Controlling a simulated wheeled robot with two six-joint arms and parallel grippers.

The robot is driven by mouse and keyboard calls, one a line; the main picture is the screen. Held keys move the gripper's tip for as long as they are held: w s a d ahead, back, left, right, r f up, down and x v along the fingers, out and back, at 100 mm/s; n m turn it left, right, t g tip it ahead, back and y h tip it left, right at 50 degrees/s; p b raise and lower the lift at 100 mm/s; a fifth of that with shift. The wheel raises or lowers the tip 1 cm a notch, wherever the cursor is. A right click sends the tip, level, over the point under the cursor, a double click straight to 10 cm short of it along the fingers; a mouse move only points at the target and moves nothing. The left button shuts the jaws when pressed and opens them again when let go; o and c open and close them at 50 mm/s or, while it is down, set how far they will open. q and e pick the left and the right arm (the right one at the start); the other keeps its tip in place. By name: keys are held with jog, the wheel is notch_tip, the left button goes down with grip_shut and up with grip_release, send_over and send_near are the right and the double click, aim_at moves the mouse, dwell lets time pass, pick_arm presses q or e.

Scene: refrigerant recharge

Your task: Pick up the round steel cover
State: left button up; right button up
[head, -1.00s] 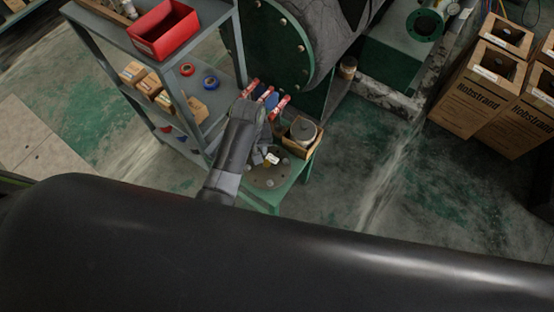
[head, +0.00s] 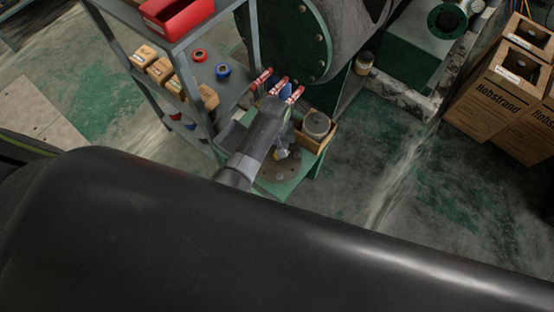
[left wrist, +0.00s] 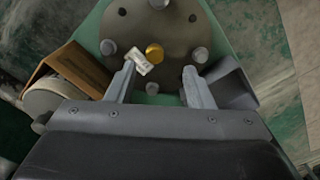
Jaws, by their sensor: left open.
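The round steel cover (left wrist: 178,38) is a grey-brown disc with several bolt heads around it, a brass knob and a white tag near its middle. In the head view the cover (head: 275,174) lies on a small green stand, partly hidden by my left arm. My left gripper (left wrist: 158,84) is open, its two fingers reaching over the near edge of the cover, one on each side of the knob and tag. Nothing shows between the fingertips but the cover and stand. I cannot tell whether the fingers touch it. My right gripper is not in view.
On the stand beside the cover is an open cardboard box (head: 326,141) holding a round pale container (head: 316,126). Red-and-white tubes (head: 278,86) lie behind my arm. A grey shelf (head: 200,100) stands at left, a large green flanged tank (head: 290,40) behind. Cartons (head: 500,100) stand far right.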

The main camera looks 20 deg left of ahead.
pick_arm(q)
jog(key=shift+w+d+f+b, duration=0.15)
jog(key=shift+f+b, duration=0.3)
jog(key=shift+f, duration=0.9)
jog(key=shift+w+d+f+b, duration=0.1)
jog(key=shift+f+b, duration=0.35)
jog(key=shift+f, duration=0.85)
grip_shut()
jog(key=shift+r, duration=0.1)
